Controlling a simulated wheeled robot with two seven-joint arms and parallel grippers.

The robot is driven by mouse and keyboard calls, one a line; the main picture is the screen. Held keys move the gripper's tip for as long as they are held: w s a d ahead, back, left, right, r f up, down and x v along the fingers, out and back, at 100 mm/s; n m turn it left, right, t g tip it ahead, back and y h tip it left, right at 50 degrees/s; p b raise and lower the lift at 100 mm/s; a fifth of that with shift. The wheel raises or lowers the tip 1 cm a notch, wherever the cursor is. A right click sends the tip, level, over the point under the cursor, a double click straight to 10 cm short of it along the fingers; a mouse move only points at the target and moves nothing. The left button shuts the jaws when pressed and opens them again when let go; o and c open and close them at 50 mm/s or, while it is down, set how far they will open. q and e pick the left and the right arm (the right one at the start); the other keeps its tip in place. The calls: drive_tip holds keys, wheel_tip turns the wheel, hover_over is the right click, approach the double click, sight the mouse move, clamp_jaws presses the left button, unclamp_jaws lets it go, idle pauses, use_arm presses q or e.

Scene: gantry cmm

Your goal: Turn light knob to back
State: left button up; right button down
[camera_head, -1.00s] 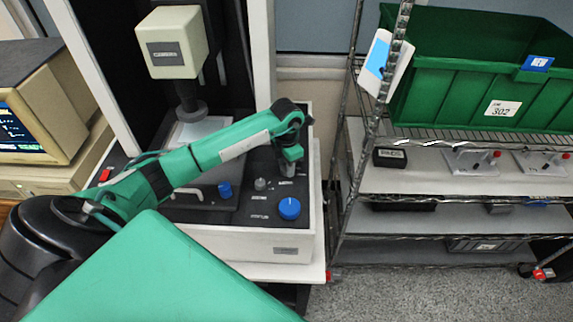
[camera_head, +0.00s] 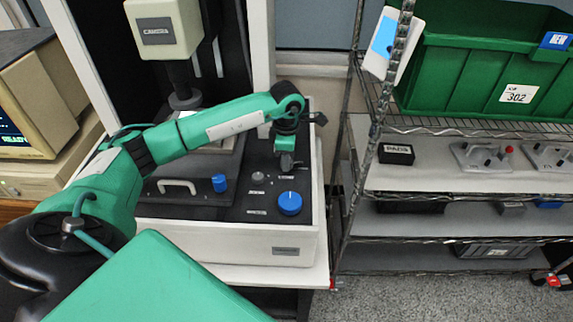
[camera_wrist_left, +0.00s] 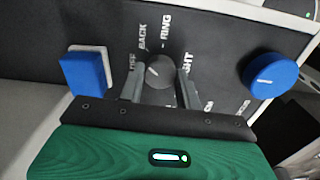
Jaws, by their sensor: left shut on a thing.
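The light knob (camera_wrist_left: 158,74) is a small grey round knob on a dark panel in the left wrist view. Labels around it read OFF, BACK, RING and LIGHT, partly covered. A pale mark shows near its upper left edge, on the OFF and BACK side. My left gripper (camera_wrist_left: 160,82) is shut on this knob, with one finger on each side. In the head view my left gripper (camera_head: 287,162) points down at the console's right part and hides the knob there. My right gripper is not in view.
A large blue knob (camera_head: 290,203) stands in front of the gripper, and a small grey knob (camera_head: 258,177) to its left. A blue square button (camera_wrist_left: 87,71) is left of the light knob in the wrist view. A wire shelf with a green bin (camera_head: 470,75) stands right of the console.

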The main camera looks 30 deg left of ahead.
use_arm(q)
drive_tip(key=shift+m+b, duration=0.65)
drive_tip(key=shift+m, duration=0.15)
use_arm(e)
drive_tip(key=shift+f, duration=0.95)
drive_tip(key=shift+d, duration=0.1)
use_arm(q)
drive_tip(key=o, duration=1)
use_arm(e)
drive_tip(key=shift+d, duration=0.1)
use_arm(q)
drive_tip(key=shift+r, duration=0.1)
wheel_tip(320, 180, up, 7)
drive_tip(key=shift+f+b, duration=0.1)
drive_tip(key=shift+b, duration=0.75)
wheel_tip(320, 180, up, 7)
drive_tip(key=b, duration=0.1)
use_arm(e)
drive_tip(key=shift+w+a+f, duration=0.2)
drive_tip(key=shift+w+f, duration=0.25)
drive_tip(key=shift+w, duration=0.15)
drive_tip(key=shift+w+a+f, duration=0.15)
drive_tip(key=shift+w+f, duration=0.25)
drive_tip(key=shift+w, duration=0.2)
